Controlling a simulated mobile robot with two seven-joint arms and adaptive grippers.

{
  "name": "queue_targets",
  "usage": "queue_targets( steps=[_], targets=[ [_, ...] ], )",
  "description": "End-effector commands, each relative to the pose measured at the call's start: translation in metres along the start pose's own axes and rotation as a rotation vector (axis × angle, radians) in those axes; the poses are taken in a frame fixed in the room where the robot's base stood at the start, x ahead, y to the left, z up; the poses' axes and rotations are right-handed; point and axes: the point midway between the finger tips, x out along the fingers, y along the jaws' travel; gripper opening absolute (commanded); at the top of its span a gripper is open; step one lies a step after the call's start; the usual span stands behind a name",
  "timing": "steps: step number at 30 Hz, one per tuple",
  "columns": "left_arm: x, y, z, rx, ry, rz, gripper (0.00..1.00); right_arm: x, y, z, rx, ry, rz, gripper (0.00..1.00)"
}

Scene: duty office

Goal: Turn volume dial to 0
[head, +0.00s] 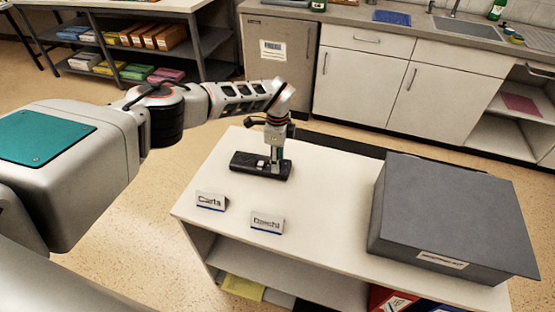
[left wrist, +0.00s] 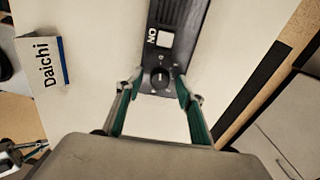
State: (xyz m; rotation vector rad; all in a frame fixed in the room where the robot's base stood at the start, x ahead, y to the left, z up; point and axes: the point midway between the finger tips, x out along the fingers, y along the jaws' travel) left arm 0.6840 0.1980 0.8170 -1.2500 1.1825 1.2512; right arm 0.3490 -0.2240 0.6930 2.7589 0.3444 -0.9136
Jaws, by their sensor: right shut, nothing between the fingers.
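The volume dial (left wrist: 160,77) is a round black knob with a light pointer mark, at the near end of a narrow black device (left wrist: 172,18). The device (head: 246,166) lies on the white table in the head view. My left gripper (head: 275,168) is over its right end, pointing down, and hides the dial there. In the left wrist view the left gripper's fingers (left wrist: 159,84) are apart, one on each side of the dial, with visible gaps to it. My right gripper (left wrist: 38,150) shows partly at the lower left edge of that view, away from the device.
Two name cards, Carla (head: 210,201) and Daichi (head: 267,222), stand on the white table (head: 320,212) in front of the device. A large grey box (head: 450,205) fills the table's right side. The tabletop between device and box is clear.

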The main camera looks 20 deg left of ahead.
Motion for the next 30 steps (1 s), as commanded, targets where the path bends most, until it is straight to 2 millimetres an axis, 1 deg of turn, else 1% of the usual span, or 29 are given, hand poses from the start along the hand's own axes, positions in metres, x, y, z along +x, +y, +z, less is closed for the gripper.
queue_targets(
  steps=[5, 8, 15, 19, 24, 30],
  targets=[
    [-0.014, -0.002, 0.001, 0.001, 0.001, -0.003, 0.38, 0.0, 0.0, 0.0, 0.002, 0.0, 0.001, 0.0],
    [-0.031, -0.002, 0.001, 0.0, 0.001, -0.004, 0.38, 0.0, 0.0, -0.001, 0.002, 0.001, 0.002, 0.0],
    [-0.08, -0.001, 0.0, 0.001, 0.001, -0.004, 0.38, 0.001, 0.001, -0.002, 0.003, 0.003, 0.002, 0.0],
    [-0.101, -0.001, 0.0, 0.0, 0.0, -0.003, 0.38, 0.001, 0.001, -0.002, 0.003, 0.003, 0.003, 0.0],
    [-0.116, 0.0, 0.001, 0.0, 0.0, -0.001, 0.38, 0.001, 0.001, -0.002, 0.004, 0.003, 0.003, 0.0],
    [-0.12, 0.0, 0.0, -0.001, 0.0, 0.0, 0.38, 0.001, 0.001, -0.002, 0.003, 0.004, 0.003, 0.0]
  ],
)
